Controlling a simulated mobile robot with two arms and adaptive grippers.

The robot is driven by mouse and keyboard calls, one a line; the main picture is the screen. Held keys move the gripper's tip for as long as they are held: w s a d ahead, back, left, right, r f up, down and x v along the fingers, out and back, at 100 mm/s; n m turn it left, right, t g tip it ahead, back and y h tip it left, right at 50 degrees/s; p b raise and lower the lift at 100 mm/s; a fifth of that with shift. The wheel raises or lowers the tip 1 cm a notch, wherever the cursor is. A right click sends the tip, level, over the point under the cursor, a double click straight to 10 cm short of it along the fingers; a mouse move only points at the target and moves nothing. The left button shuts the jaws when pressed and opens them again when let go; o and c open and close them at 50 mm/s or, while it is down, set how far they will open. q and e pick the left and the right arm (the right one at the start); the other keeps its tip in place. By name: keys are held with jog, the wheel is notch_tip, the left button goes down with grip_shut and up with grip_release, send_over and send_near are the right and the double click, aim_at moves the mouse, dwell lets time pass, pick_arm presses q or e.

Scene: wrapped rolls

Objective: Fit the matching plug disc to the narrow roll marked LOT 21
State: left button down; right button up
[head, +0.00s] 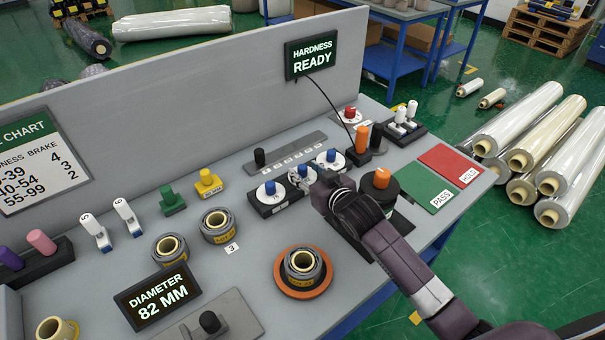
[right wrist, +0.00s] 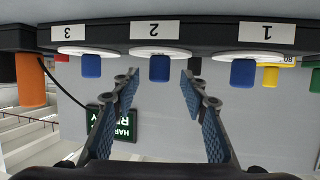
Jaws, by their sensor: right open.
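Three white plug discs with blue knobs sit in a dark rack. In the right wrist view the rack labels read 3, 2 and 1 upside down, over the left disc (right wrist: 88,50), middle disc (right wrist: 178,53) and right disc (right wrist: 262,56). My right gripper (right wrist: 159,88) is open and empty, its fingertips around or just short of the middle blue knob (right wrist: 159,69). In the head view the right gripper (head: 308,184) is at the middle disc and partly hides it. A narrow roll (head: 301,264) sits on an orange round plate (head: 318,289). Its label is too small to read.
Two more wrapped rolls (head: 171,248) (head: 218,225) stand left on the grey bench. A display (head: 157,297) reads DIAMETER 82 MM; another (head: 312,55) reads HARDNESS READY. Green PASS (head: 430,186) and red HOLD (head: 451,163) pads lie right. A partition (head: 190,95) runs behind.

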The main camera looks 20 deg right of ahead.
jog(key=shift+x, duration=1.4)
jog(key=shift+c, duration=0.5)
grip_shut()
